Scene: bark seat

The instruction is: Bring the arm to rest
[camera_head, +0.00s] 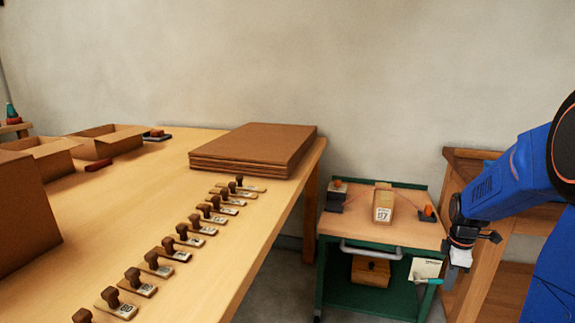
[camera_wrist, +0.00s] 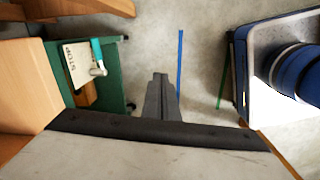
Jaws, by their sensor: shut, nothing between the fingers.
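My gripper (camera_head: 456,262) is at the end of my blue arm at the right of the head view. It points down beside the right edge of a green cart, apart from anything it could hold. In the wrist view its fingers (camera_wrist: 161,95) are together and empty, with bare floor behind them. The arm is bent, with its forearm sloping down to the left.
The green cart (camera_head: 345,246) with a wooden top stands left of my gripper. A wooden shelf (camera_head: 501,287) stands behind my arm. A long table (camera_head: 235,235) with several stamps and a cardboard stack (camera_head: 255,146) is at left.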

